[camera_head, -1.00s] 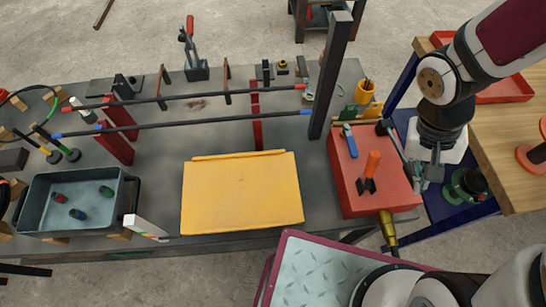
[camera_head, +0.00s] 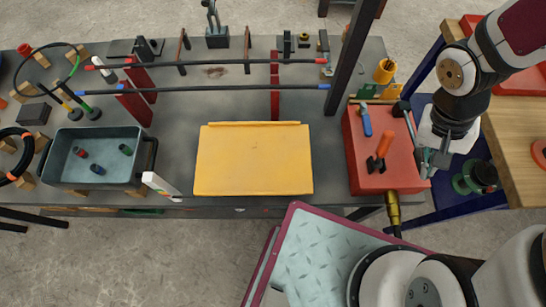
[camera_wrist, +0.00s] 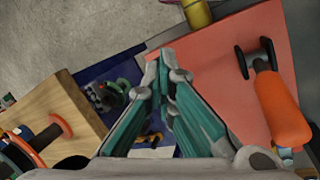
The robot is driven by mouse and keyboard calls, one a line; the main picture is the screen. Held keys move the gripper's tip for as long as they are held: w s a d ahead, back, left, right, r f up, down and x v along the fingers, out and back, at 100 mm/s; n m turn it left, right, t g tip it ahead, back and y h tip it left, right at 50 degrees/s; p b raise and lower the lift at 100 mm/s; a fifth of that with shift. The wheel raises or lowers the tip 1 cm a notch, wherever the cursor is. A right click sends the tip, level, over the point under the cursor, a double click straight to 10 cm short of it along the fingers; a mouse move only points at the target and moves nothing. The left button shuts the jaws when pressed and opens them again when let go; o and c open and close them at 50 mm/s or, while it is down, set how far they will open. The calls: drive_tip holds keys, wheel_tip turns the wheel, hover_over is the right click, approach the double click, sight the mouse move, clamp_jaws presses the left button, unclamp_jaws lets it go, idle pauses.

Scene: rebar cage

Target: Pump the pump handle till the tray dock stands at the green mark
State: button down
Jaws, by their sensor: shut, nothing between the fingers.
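A red pump box (camera_head: 360,175) stands at the right end of the bench. My gripper (camera_head: 430,168) is shut and empty, pointing down just right of the box's edge. Its teal fingers meet in the wrist view (camera_wrist: 164,62). Contact with the lever cannot be told. The tray dock is not clearly identifiable.
A yellow plate (camera_head: 254,160) lies mid-bench. A dark upright post (camera_head: 353,60) stands behind the red box. A blue lever (camera_head: 366,122) sits on the box. A wooden table (camera_head: 518,150) is at the right. A brass fitting and hose (camera_head: 393,210) hang at the box's front.

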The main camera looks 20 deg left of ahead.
wheel_tip(320, 180, up, 8)
drive_tip(key=w+a+p, duration=0.1)
drive_tip(key=w+p, duration=0.1)
drive_tip(key=p, duration=0.3)
drive_tip(key=shift+w, duration=0.4)
drive_tip(key=shift+a, duration=0.1)
idle(0.7)
drive_tip(key=shift+s+f, duration=0.3)
drive_tip(key=shift+f, duration=0.25)
